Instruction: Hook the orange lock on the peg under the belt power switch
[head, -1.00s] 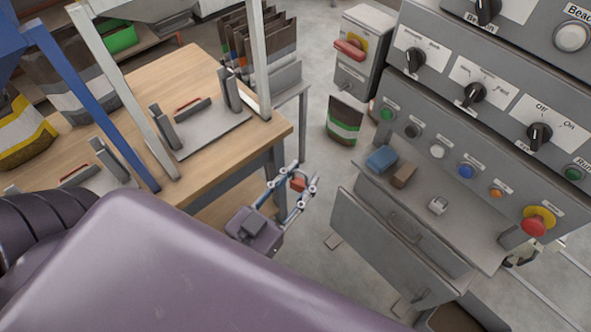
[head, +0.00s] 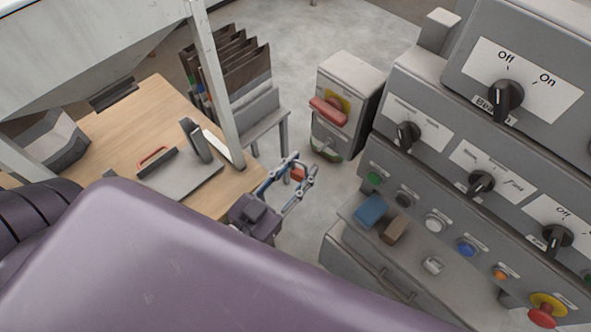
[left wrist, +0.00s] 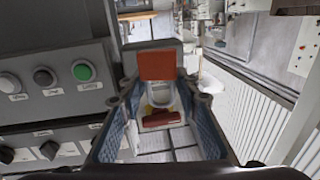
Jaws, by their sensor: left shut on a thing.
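My left gripper (head: 290,180) is shut on the orange lock (head: 298,174), held in the open air between the table and the control console. In the left wrist view the lock's orange body (left wrist: 157,65) sits between the fingers, with its pale shackle (left wrist: 160,95) below it. A grey switch box (head: 342,95) with a red handle (head: 328,111) on a yellow plate stands beyond the gripper, up and to the right in the head view. The red handle also shows past the shackle in the left wrist view (left wrist: 160,118). The lock is apart from the box. I cannot make out the peg. My right gripper is out of view.
The grey console (head: 440,155), with knobs and coloured buttons, stands on the right. Its ledge holds a blue block (head: 370,211) and a brown block (head: 394,230). A wooden table (head: 120,125) and upright bags (head: 235,65) are left. Floor shows between table and console.

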